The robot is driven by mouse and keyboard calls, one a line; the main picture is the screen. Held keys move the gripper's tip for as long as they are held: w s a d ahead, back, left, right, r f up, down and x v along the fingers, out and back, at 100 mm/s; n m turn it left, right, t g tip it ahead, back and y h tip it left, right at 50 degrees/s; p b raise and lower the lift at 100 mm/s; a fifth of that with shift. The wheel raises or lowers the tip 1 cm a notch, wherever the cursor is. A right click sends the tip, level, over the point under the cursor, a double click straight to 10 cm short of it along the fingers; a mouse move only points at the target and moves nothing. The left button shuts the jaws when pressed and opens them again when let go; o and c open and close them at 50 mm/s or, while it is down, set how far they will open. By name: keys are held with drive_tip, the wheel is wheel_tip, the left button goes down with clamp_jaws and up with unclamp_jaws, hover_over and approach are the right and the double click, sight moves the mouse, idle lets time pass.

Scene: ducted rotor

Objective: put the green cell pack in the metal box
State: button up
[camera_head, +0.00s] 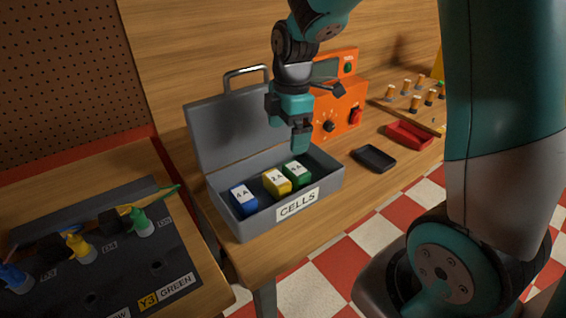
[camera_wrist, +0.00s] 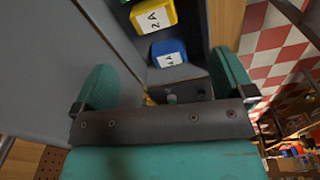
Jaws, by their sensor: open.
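The open grey metal box (camera_head: 232,222) stands on the wooden bench with its lid raised at the back and a CELLS label on its front. Inside it, a blue pack (camera_head: 242,200), a yellow pack (camera_head: 276,183) and the green cell pack (camera_head: 297,173) sit in a row, the green one at the right. My gripper (camera_head: 301,148) is above the box, just over the green pack, with its jaws open. In the wrist view, the fingers (camera_wrist: 165,85) are apart, and the yellow pack (camera_wrist: 152,17) and blue pack (camera_wrist: 168,52) show beyond them. The green pack is not visible there.
An orange device (camera_head: 340,110) stands behind the box. A black tray (camera_head: 374,158) and a red tray (camera_head: 408,136) lie to the right. A dark panel (camera_head: 100,270) with coloured plugs is on the left bench. There is free room in the box's right end.

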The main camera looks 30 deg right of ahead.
drive_tip(key=s+a+r+m+y, duration=0.1)
drive_tip(key=s+a+r+m, duration=0.2)
drive_tip(key=s+a, duration=0.5)
drive_tip(key=s+a+r+m+y, duration=0.2)
drive_tip(key=s+a+r+m, duration=0.2)
drive_tip(key=s, duration=0.8)
drive_tip(key=a+m, duration=0.2)
drive_tip(key=a, duration=0.2)
drive_tip(key=shift+r+m, duration=0.15)
drive_tip(key=shift+m, duration=0.15)
